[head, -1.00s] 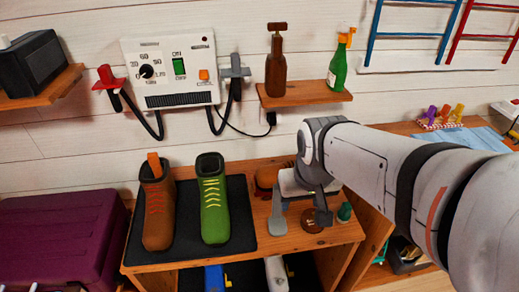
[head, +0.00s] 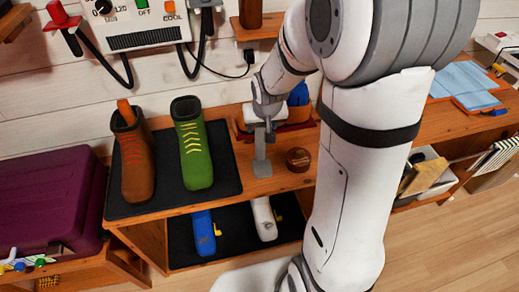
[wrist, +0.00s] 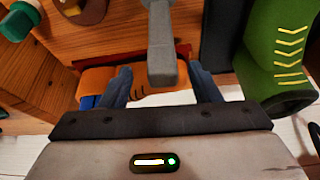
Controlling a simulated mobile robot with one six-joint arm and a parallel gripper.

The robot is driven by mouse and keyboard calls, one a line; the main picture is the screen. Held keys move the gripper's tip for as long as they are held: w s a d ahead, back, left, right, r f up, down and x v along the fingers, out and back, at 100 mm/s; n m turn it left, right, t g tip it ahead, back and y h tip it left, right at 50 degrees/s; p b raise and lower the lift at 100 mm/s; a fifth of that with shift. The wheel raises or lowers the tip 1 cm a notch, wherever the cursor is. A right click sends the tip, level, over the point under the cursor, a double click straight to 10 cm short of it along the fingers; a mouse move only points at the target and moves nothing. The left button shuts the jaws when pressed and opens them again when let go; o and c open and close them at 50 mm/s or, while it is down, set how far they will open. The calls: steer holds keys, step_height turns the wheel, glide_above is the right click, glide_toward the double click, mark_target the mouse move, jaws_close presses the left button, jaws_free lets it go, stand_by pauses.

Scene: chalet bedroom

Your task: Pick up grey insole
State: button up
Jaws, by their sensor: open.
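A grey piece (head: 262,167), apparently the grey insole, is on the wooden shelf top between the green boot and a round brown tin. It has a wide lower end and a narrow shank; its upper part meets my gripper (head: 264,112) in the head view. In the wrist view the grey insole (wrist: 162,60) runs down from the top edge, in line with the gap between the fingers of my gripper (wrist: 160,78). The fingers are apart, one on each side. I cannot tell whether they touch it.
A green boot (head: 193,150) and a brown boot (head: 133,165) stand on a black mat to the left. The brown tin (head: 299,160) is close on the right. A blue item (head: 299,94) is behind my gripper. Blue and white shoes are on the lower shelf.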

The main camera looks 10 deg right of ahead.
mark_target(261, 129)
steer(key=x, duration=0.3)
steer(key=shift+w+a+f, duration=0.15)
steer(key=shift+f, duration=0.05)
steer(key=shift+c, duration=0.6)
jaws_close()
